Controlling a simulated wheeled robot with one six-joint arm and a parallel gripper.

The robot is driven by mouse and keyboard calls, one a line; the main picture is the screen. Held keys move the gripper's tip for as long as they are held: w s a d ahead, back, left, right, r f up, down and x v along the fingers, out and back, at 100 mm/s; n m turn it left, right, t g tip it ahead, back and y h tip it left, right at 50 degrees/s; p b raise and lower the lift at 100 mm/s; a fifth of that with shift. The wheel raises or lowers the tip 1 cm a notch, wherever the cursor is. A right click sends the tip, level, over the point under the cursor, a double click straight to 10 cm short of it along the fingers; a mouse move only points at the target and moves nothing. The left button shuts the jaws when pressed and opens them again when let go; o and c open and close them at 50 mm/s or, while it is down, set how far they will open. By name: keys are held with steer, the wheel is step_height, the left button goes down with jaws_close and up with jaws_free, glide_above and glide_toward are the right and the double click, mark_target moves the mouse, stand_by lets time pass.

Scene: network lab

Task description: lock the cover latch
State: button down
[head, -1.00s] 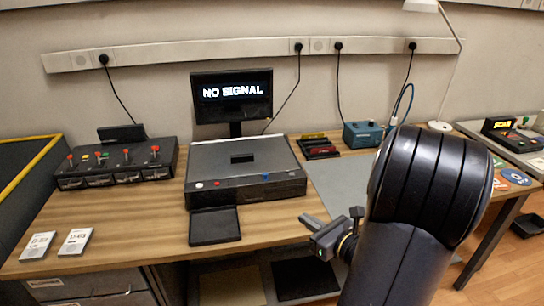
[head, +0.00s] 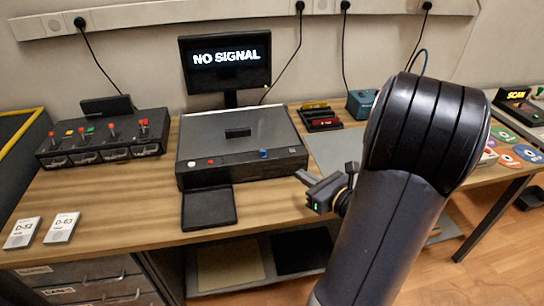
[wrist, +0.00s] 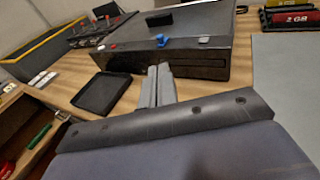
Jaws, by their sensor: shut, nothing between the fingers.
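The dark box-shaped device (head: 228,136) stands on the wooden table with its flat grey cover down and a black handle on top. A small blue latch (head: 263,154) sits on its front top edge, right of the middle; it also shows in the wrist view (wrist: 161,40). Whether the latch is turned to locked I cannot tell. My gripper (head: 303,177) is shut and empty, in front of the device's right front corner and apart from the latch. In the wrist view my closed fingers (wrist: 159,72) point toward the front face just below the latch.
A black tray (head: 209,208) lies in front of the device. A lever panel (head: 103,140) stands left, and two labelled cards (head: 60,228) lie front left. A monitor (head: 225,60) reads "NO SIGNAL" behind. A grey mat (head: 338,150) lies right of the device.

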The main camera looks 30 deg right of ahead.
mark_target(271, 158)
steer(key=x, duration=1.3)
steer(key=shift+w, duration=0.25)
steer(key=shift+w+d+b, duration=0.15)
steer(key=shift+w+b, duration=0.05)
steer(key=shift+w, duration=0.3)
steer(key=shift+w+d+b, duration=0.15)
steer(key=shift+w, duration=0.4)
steer(key=shift+r, duration=0.1)
